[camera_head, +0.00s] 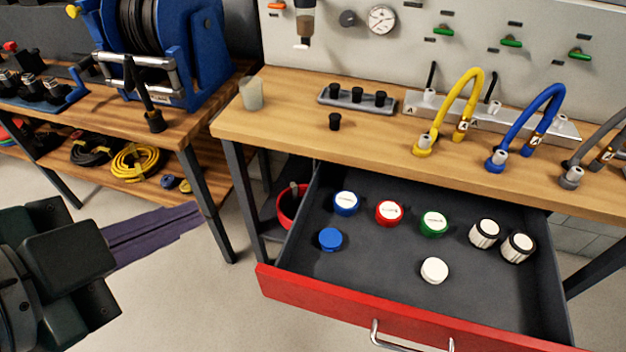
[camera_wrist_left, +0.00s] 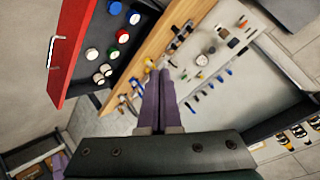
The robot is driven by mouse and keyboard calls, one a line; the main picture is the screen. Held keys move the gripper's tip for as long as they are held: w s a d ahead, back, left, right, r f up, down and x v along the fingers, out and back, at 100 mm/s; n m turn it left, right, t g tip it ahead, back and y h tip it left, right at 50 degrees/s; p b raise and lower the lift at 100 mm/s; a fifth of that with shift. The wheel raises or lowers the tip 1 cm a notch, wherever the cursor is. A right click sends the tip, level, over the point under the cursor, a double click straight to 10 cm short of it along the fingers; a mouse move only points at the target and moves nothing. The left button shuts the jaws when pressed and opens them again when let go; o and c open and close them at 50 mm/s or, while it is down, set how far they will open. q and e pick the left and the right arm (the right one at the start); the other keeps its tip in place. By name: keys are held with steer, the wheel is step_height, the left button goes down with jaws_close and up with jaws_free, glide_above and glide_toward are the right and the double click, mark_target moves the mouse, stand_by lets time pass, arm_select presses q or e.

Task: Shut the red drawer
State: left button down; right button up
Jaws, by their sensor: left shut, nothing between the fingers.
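The red drawer (camera_head: 330,306) is pulled out from under the wooden workbench, with its dark grey inside showing. Its silver handle (camera_head: 400,342) is on the front, partly cut off by the bottom edge of the head view. In the left wrist view the red front (camera_wrist_left: 72,45) and the handle (camera_wrist_left: 52,50) show at the upper left. My left gripper (camera_head: 198,215) is left of the drawer in the head view, apart from it. Its purple fingers are together and empty; they also show in the left wrist view (camera_wrist_left: 159,75).
The drawer holds blue, red, green and white caps (camera_head: 433,224) and two ribbed knobs (camera_head: 485,232). The workbench (camera_head: 370,130) carries a cup (camera_head: 251,94) and yellow and blue hoses (camera_head: 548,115). Another bench (camera_head: 175,130) stands left. Floor is clear before the drawer's left corner.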

arm_select(q)
step_height(320, 180, down, 22)
steer(key=d+m+t+h+b, duration=0.1)
steer(key=d+m+h+b, duration=0.45)
steer(key=b, duration=1.65)
steer(key=m+g+h+b, duration=0.2)
steer(key=m+h+b, duration=0.4)
steer(key=m+b, duration=0.9)
glide_toward(326, 307)
steer(key=d+n+b, duration=0.4)
steer(key=d, duration=0.1)
steer(key=shift+w+r+b, duration=0.15)
steer(key=shift+w+b, duration=0.55)
steer(key=shift+w, duration=0.4)
steer(key=shift+w+d, duration=0.1)
steer(key=shift+w, duration=0.3)
steer(key=shift+w, duration=0.1)
